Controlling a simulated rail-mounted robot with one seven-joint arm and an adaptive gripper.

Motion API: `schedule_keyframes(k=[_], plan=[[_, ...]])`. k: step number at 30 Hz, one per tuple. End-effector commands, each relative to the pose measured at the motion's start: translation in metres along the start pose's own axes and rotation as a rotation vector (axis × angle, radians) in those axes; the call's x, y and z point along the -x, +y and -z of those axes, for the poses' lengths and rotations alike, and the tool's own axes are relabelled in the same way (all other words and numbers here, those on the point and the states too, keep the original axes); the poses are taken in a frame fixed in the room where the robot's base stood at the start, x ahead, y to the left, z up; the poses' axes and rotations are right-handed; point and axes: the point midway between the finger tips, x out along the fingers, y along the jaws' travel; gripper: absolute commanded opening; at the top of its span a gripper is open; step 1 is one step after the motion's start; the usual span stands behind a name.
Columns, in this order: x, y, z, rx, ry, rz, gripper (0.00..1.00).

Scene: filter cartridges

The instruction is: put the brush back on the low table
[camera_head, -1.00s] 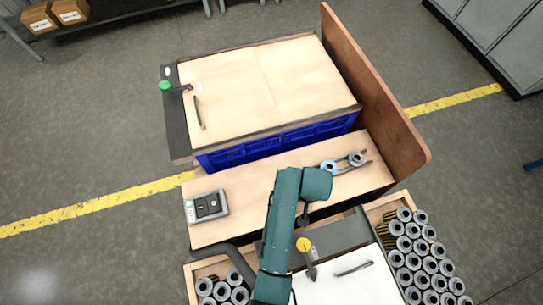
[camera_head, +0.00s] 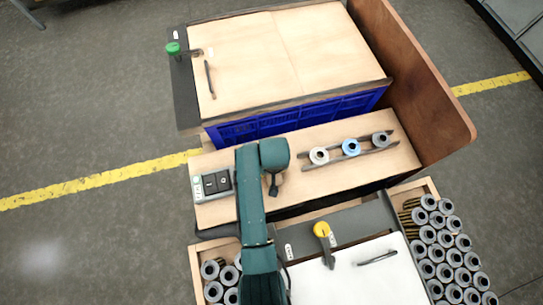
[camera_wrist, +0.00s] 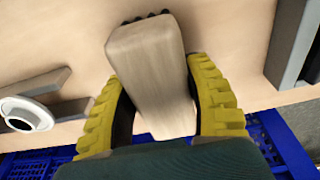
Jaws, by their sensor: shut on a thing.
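My gripper (camera_wrist: 158,110) is shut on the brush (camera_wrist: 152,70), a pale wooden block with dark bristles at its far end, held between two yellow ribbed fingers. In the head view my gripper (camera_head: 272,178) hangs over the low wooden table (camera_head: 222,159), between the switch box and the cartridge rack. The brush is mostly hidden by my arm there. The bare table top also fills much of the wrist view (camera_wrist: 60,35). I cannot tell whether the brush touches it.
A switch box (camera_head: 211,184) sits at the table's left end. A rack (camera_head: 332,160) with three ring-like cartridges stands to the right. Behind are a blue crate (camera_head: 290,122) and a tall brown panel (camera_head: 415,80). Trays of cartridges (camera_head: 440,245) and a white sheet (camera_head: 345,275) lie in front.

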Motion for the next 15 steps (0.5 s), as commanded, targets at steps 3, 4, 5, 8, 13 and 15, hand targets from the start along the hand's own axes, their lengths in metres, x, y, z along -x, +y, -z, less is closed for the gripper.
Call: schedule_keyframes(k=[3, 4, 5, 8, 13, 15], plan=[[0.0008, 0.0004, 0.0018, 0.0, 0.005, -0.001, 0.23], [0.0009, 0.0004, 0.0017, 0.0, 0.005, -0.001, 0.23], [0.0009, 0.0004, 0.0017, 0.0, 0.005, -0.001, 0.23], [-0.0007, 0.0003, 0.0012, 0.0, 0.004, -0.001, 0.23], [-0.0029, 0.0003, 0.0005, 0.0, 0.003, -0.001, 0.69], [-0.0029, 0.0003, 0.0005, 0.0, 0.003, -0.001, 0.77]])
